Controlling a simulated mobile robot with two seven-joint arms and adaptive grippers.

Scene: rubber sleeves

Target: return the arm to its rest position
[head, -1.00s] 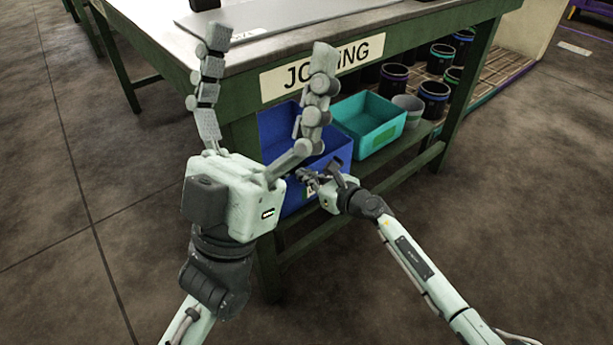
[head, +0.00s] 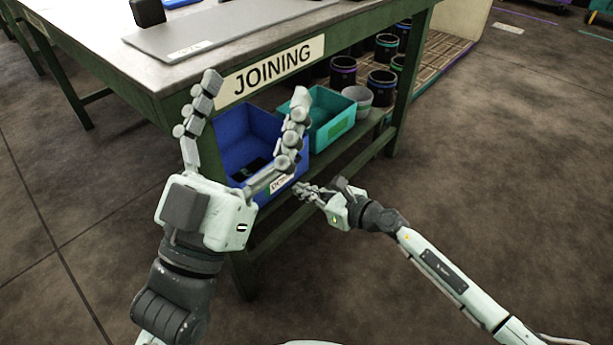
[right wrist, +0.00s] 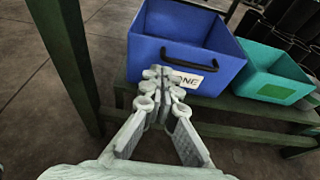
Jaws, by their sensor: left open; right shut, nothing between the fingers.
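My left gripper (head: 248,112) is large in the head view, with its two fingers spread wide and nothing between them. It is in front of the JOINING table as seen from the head. My right gripper (head: 302,188) is lower and further right in the head view, its fingers together and empty. It points towards the front of the blue bin (head: 237,130). In the right wrist view the closed fingertips (right wrist: 160,76) overlap the label of the blue bin (right wrist: 165,50); I cannot tell whether they touch it.
The table (head: 90,62) has a grey mat (head: 225,28) on top.

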